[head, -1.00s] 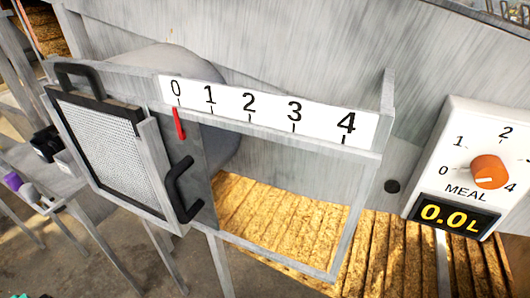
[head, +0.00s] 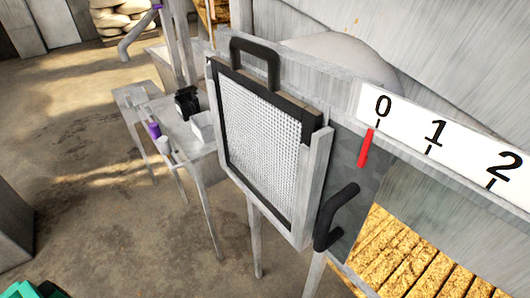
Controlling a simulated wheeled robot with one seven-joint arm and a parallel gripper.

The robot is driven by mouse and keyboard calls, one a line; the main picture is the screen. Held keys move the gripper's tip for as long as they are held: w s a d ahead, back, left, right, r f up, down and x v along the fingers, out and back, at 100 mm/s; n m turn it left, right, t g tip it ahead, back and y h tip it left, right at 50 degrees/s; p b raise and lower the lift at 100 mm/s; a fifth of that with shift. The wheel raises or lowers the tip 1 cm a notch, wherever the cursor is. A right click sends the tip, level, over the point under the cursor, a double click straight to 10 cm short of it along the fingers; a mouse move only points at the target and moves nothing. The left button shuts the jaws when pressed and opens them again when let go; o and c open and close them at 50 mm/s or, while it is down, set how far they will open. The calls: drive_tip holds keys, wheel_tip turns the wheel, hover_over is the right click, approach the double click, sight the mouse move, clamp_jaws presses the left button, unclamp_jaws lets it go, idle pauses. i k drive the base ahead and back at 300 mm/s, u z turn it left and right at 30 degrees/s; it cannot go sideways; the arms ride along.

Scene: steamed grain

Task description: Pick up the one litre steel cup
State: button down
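I cannot make out a one litre steel cup in the head view. A small side table (head: 131,97) at the left of centre carries several small items. One is a black object (head: 187,102), one a whitish block (head: 203,126) and one a purple item (head: 153,130). A pale small item (head: 164,145) stands near the purple one. They are too small to tell whether any is the cup.
A framed mesh screen (head: 262,150) with a black handle stands close in front. A sliding gate with a black handle (head: 334,215) and red pointer sits beside a number scale (head: 434,135). Sacks (head: 120,18) lie at the back. The concrete floor (head: 90,190) at left is open.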

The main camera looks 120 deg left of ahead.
sight(138, 95)
drive_tip(key=u, duration=3.35)
drive_tip(key=k, duration=0.8)
drive_tip(key=i, duration=0.8)
drive_tip(key=z, duration=0.15)
